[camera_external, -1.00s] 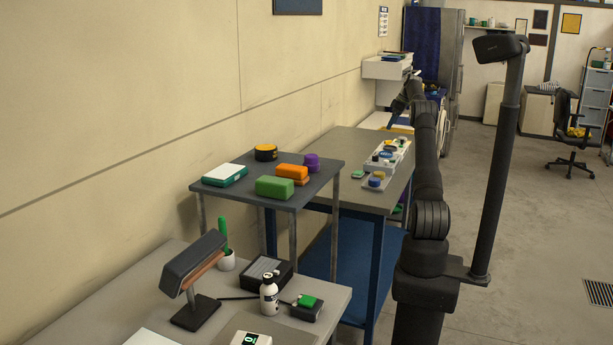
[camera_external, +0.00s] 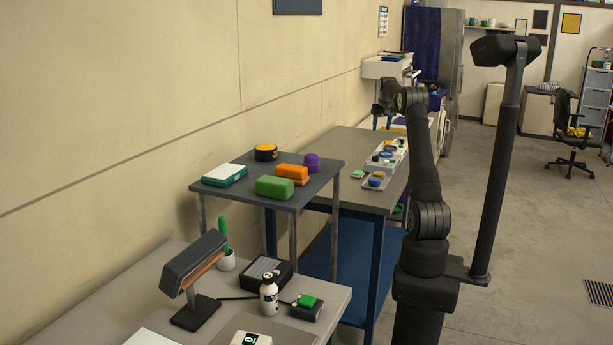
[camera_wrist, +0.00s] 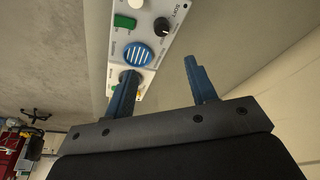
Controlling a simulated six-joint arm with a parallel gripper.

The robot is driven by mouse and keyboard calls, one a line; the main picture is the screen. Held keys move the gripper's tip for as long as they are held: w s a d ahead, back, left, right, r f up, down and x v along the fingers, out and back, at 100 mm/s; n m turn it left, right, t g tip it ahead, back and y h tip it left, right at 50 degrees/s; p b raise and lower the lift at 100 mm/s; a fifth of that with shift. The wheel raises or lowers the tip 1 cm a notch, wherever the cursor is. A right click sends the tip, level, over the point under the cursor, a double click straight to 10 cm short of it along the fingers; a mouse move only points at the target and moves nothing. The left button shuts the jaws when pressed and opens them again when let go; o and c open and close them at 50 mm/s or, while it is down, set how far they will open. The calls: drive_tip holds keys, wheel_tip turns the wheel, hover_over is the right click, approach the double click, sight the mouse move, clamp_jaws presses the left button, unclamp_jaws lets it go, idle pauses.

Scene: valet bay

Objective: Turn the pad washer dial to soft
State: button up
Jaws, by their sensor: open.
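In the wrist view a pale control panel (camera_wrist: 150,50) carries a black dial (camera_wrist: 161,25) with small lettering beside it. A second dark knob (camera_wrist: 129,76) on the panel is partly hidden by my left finger. The lettering is too small to tell which dial is the pad washer's or where its pointer stands. My gripper (camera_wrist: 160,70) is open and empty, its blue fingers apart; the left one overlaps the lower end of the panel in the picture, the right one is clear of it.
The panel also has a blue striped disc (camera_wrist: 138,54), a green button (camera_wrist: 125,21) and a white knob (camera_wrist: 135,3). In the external view, the nearer table holds a green block (camera_external: 275,187) and an orange block (camera_external: 291,172). The grey tabletop (camera_external: 350,150) has free room.

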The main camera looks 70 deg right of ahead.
drive_tip(key=w+a+m+g+h, duration=0.1)
drive_tip(key=w+a+m, duration=0.1)
drive_tip(key=a+m, duration=0.15)
drive_tip(key=m, duration=0.2)
approach(376, 156)
drive_tip(key=shift+h, duration=0.4)
drive_tip(key=x, duration=0.8)
drive_tip(key=shift+w+a+f, duration=0.15)
drive_tip(key=shift+f, duration=0.35)
drive_tip(key=c, duration=1)
